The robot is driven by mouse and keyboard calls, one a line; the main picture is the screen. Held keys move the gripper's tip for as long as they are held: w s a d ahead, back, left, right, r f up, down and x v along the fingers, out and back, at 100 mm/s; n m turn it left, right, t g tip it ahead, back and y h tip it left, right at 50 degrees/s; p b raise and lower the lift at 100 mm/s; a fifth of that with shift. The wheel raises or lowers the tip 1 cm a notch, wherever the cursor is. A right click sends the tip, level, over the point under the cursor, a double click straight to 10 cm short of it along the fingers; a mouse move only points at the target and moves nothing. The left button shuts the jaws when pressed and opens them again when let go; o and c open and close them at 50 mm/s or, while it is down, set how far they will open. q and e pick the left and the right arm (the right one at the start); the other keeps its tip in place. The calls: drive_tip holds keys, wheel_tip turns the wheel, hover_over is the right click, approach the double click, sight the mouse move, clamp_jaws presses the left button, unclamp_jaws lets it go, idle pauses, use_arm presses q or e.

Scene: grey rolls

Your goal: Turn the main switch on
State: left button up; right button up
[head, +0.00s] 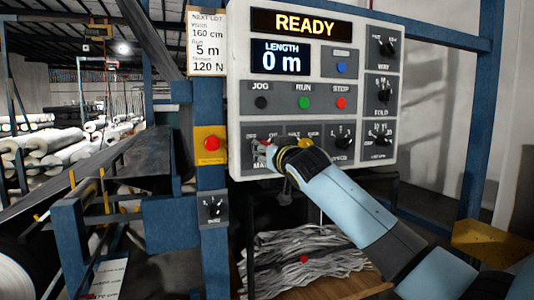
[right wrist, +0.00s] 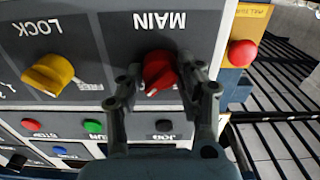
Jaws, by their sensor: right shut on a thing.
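The main switch is a red knob (right wrist: 158,72) on a grey plate marked MAIN, upside down in the right wrist view. My right gripper (right wrist: 168,84) has a finger on each side of the knob and is shut on it. In the head view the right gripper (head: 268,152) reaches the lower left of the control panel (head: 322,20) and hides most of the switch. The knob's exact pointing is hard to read. The panel display (head: 305,24) reads READY, and the length display (head: 281,58) reads 0 m. My left gripper is not in view.
A yellow LOCK/FREE knob (right wrist: 48,74) sits beside the main switch. Black JOG (head: 261,102), green RUN (head: 304,103) and red STOP (head: 341,103) buttons are above it. A red button on a yellow box (head: 211,143) is left of the panel. Several dials line the right side.

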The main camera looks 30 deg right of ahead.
drive_tip(key=shift+f+m, duration=0.2)
drive_tip(key=shift+m, duration=0.1)
drive_tip(key=o, duration=1.2)
drive_tip(key=shift+r, duration=0.15)
drive_tip(key=shift+c, duration=0.2)
drive_tip(key=shift+s, duration=0.1)
drive_tip(key=v, duration=1.2)
